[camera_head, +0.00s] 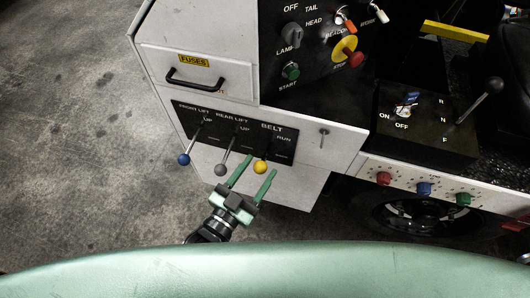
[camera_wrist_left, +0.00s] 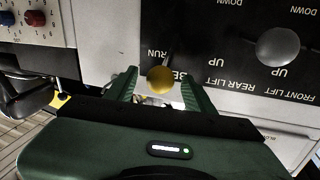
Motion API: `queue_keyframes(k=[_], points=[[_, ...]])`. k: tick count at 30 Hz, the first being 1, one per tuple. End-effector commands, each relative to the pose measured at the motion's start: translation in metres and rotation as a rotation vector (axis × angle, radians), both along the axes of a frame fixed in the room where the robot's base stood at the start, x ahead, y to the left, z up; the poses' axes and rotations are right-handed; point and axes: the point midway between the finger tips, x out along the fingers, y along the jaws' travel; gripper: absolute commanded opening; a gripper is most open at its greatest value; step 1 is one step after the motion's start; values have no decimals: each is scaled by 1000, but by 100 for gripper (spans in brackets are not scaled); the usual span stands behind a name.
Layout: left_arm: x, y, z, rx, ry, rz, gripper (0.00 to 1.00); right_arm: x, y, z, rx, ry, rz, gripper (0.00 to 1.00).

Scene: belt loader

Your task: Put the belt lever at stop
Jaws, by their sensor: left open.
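The belt lever (camera_head: 260,167) has a yellow ball knob and stands on the black lever panel under the word BELT, with RUN printed to its right. My left gripper (camera_head: 256,172) is open, with its green fingers pointing up at the panel near the yellow knob. In the left wrist view the yellow knob (camera_wrist_left: 160,79) shows between the two open fingers (camera_wrist_left: 160,85). I cannot tell whether either finger touches it. The STOP marking of the lever is not readable. My right gripper is not in view.
The rear lift lever (camera_head: 221,170) with a grey knob stands just left of the belt lever. The front lift lever (camera_head: 184,159) with a blue knob is further left. A fuses drawer (camera_head: 195,78) with a black handle is above. Red, blue and green knobs are at the right.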

Motion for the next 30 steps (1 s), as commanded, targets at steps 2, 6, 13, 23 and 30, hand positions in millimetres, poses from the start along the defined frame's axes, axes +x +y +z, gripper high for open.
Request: queue_keyframes(k=[2, 6, 13, 23, 30], points=[[13, -8, 1, -1, -2, 1, 53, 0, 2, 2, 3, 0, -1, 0], [29, -18, 1, 0, 0, 1, 53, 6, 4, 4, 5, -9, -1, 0], [39, -25, 0, 0, 2, 0, 53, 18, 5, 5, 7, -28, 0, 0], [38, -25, -1, 1, 2, 0, 17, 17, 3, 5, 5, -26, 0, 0], [38, -24, -1, 2, 3, 0, 0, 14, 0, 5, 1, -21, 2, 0]])
